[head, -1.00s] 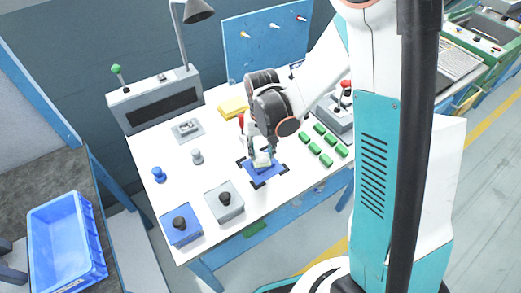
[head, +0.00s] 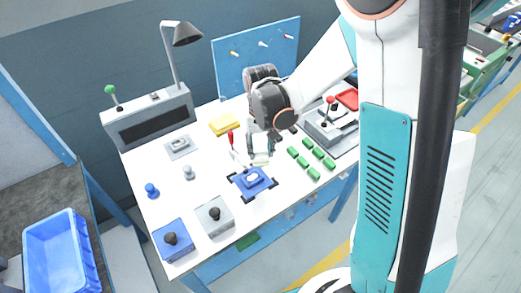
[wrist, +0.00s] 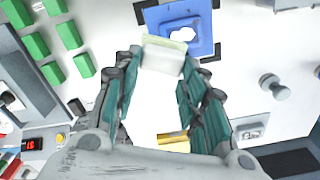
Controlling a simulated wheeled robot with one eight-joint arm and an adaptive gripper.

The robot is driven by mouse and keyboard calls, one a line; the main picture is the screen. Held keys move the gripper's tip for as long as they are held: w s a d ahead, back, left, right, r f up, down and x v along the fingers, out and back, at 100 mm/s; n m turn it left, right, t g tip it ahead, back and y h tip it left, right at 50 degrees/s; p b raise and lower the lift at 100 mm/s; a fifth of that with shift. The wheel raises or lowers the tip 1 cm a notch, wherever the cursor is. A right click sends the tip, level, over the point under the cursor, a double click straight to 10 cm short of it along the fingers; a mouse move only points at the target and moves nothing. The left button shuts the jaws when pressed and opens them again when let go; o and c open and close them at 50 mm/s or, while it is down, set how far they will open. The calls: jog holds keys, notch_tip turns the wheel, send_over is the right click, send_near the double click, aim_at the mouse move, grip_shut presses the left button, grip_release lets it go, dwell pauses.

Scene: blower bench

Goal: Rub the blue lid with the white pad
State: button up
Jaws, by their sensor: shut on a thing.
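The blue lid (head: 248,184) lies flat on the white bench between black corner marks, with a white raised shape on its middle. It also shows at the top of the wrist view (wrist: 200,45). My gripper (head: 259,150) is shut on the white pad (wrist: 165,60), a small block with a pale yellow-green edge. The pad also shows in the head view (head: 260,159), just behind the lid. In the wrist view the pad's edge overlaps the lid's near edge; I cannot tell its exact height. The pad looks clear of the lid's middle.
Several green blocks (head: 312,160) lie right of the lid. A red-handled tool (head: 231,139) and a yellow block (head: 225,124) are behind it. A grey box (head: 214,215) and a blue box (head: 172,240), both with black knobs, stand at front left. A blue crate (head: 62,250) is off the bench.

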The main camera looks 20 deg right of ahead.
jog(key=shift+r+p, duration=0.55)
jog(key=shift+r, duration=0.55)
